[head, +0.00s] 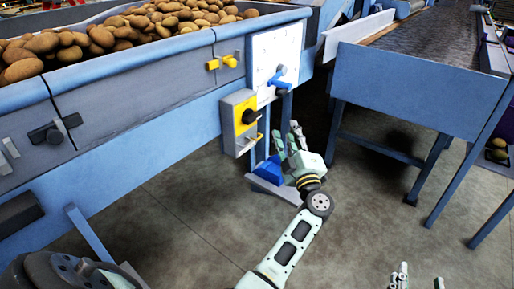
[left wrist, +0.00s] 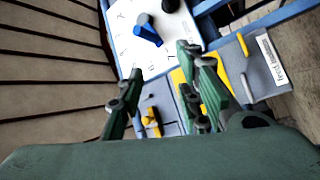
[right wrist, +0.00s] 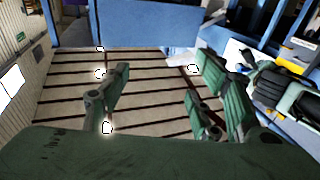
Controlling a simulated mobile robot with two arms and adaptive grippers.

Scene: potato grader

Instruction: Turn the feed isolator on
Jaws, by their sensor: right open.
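The isolator box (head: 230,130) is a grey box with a yellow face and a black knob (head: 249,116), hung under the blue hopper edge in the head view. In the left wrist view the grey box (left wrist: 268,72) carries a label that seems to read "Feed", and its yellow face (left wrist: 182,92) is partly behind my fingers. The knob's setting is too small to tell. My left gripper (head: 291,140) is open and empty, just right of the box and apart from it. My right gripper (head: 418,277) is open and empty, low at the bottom edge.
A white panel (head: 276,50) with a blue handle (head: 277,74) and a black knob is above the isolator. A yellow handle (head: 223,62) sits on the hopper (head: 150,85) full of potatoes. A blue conveyor (head: 415,90) stands at right.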

